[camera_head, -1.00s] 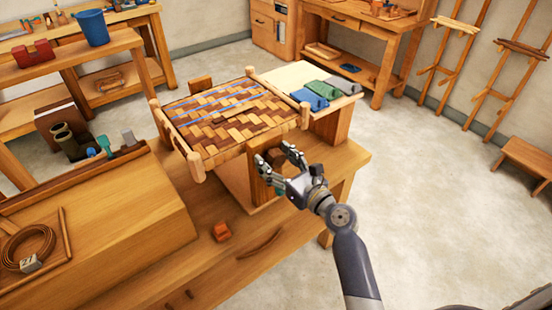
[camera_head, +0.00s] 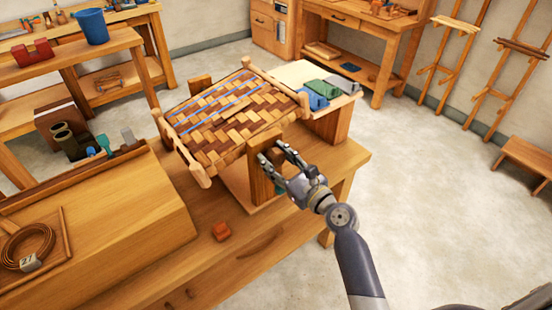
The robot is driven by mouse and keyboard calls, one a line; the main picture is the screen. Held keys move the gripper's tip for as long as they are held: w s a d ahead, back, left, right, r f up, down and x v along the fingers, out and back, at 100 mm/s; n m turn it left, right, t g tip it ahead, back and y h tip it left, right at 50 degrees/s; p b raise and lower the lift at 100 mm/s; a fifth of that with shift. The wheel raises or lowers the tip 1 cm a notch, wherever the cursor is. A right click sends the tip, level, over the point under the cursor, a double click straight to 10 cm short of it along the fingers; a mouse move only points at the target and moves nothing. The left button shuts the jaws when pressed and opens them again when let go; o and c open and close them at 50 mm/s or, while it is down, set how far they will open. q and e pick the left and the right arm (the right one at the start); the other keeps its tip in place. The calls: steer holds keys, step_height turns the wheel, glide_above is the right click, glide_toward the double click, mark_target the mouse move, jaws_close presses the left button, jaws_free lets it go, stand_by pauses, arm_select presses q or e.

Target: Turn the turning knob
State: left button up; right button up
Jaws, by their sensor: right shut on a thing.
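The turning knob (camera_head: 275,157) is a brown wooden piece on the front of an upright wooden post (camera_head: 262,183) under the woven seat. My right gripper (camera_head: 271,152) is shut on the knob, its fingers on either side and covering most of it. The seat panel (camera_head: 228,117) is a woven bark mat in brown and tan strips with blue strips, in a wooden frame. It sits tilted on the stand, its near left corner low and its far edge raised. My left gripper is out of view.
Blue, green and grey folded pieces (camera_head: 325,92) lie on a pale board behind. A coil (camera_head: 28,247) sits in a tray at left. The floor at right is mostly clear.

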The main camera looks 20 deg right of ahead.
steer(key=n, duration=0.4)
steer(key=shift+d+n, duration=0.1)
steer(key=shift+n, duration=0.2)
steer(key=n, duration=0.4)
steer(key=shift+r+n+b, duration=0.1)
steer(key=shift+n+b, duration=0.2)
steer(key=n, duration=0.3)
steer(key=shift+n, duration=0.3)
steer(key=n, duration=0.3)
steer(key=shift+r+n, duration=0.1)
steer(key=shift+n, duration=0.2)
steer(key=n+p, duration=0.1)
steer(key=n, duration=0.3)
steer(key=n+p, duration=0.1)
steer(key=n, duration=0.4)
steer(key=shift+r+p, duration=0.1)
steer(key=shift+p, duration=0.25)
steer(key=n+p, duration=0.1)
steer(key=n, duration=0.3)
steer(key=shift+n, duration=0.3)
steer(key=shift+n+p, duration=0.5)
steer(key=shift+n, duration=1.2)
